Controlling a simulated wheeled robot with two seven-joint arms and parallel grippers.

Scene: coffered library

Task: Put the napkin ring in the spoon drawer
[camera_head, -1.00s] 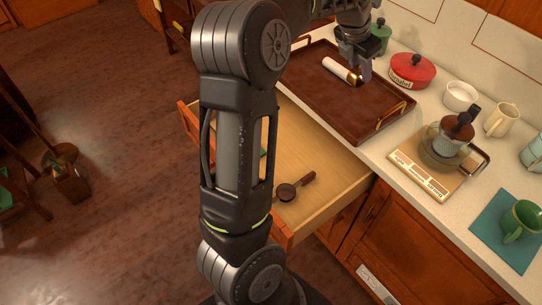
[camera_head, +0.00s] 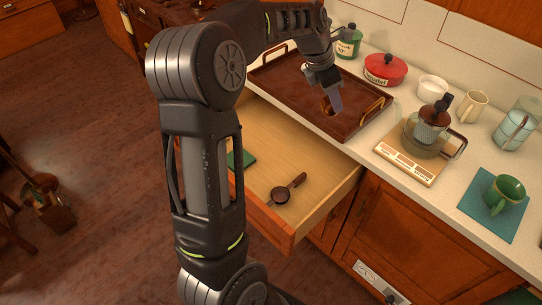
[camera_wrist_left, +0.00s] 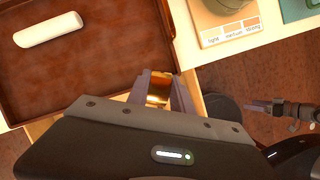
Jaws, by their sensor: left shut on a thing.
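My left gripper (camera_head: 332,104) is shut on the gold napkin ring (camera_head: 326,107), above the near right part of the brown tray (camera_head: 283,88). In the left wrist view the shiny ring (camera_wrist_left: 158,88) sits between the fingers, near the tray's edge. The white rolled napkin (camera_wrist_left: 48,30) lies on the tray, apart from the ring; my arm hides it in the head view. The spoon drawer (camera_head: 318,152) stands open below the counter. It holds a dark scoop-like spoon (camera_head: 282,195) and a green item (camera_head: 240,158).
My arm covers part of the drawer's left side. On the counter stand a red pot (camera_head: 386,70), a white bowl (camera_head: 432,87), a coffee maker on a board (camera_head: 408,164) and a green cup (camera_head: 505,194) on a teal mat. The drawer's middle is largely clear.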

